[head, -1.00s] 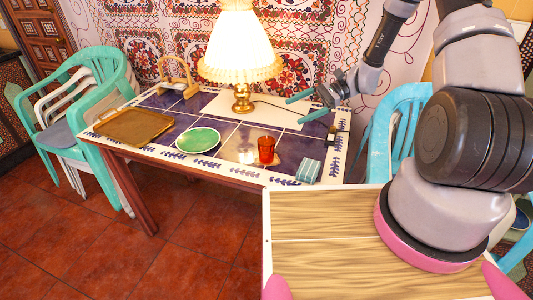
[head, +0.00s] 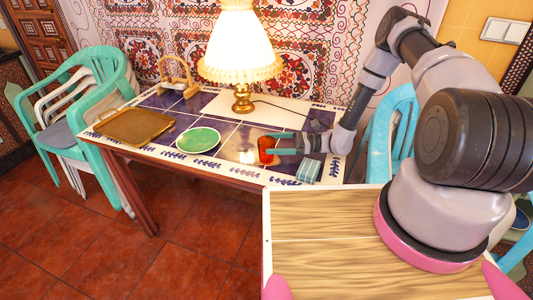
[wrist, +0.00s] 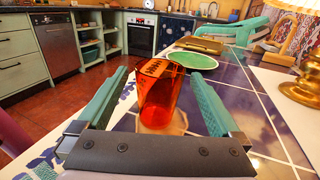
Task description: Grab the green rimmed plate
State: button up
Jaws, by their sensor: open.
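The green rimmed plate (head: 198,140) lies flat on the tiled table, left of the orange glass in the head view. In the wrist view the plate (wrist: 192,60) shows beyond the glass, partly hidden by it. My gripper (head: 270,144) is low over the table at the glass, to the right of the plate. In the wrist view my gripper (wrist: 160,88) is open, its two teal fingers on either side of the upright orange glass (wrist: 160,95). I cannot tell whether a finger touches the glass. The glass also shows in the head view (head: 264,153), partly hidden.
A brown tray (head: 135,126) lies left of the plate, with a wooden stand (head: 178,80) behind. A lit lamp (head: 242,98) stands behind the plate and glass. A striped teal box (head: 309,171) is near the table's front right edge. Stacked chairs (head: 85,100) stand at the left.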

jog(key=a, duration=0.5)
jog(key=shift+a, duration=0.35)
jog(key=c, duration=1.4)
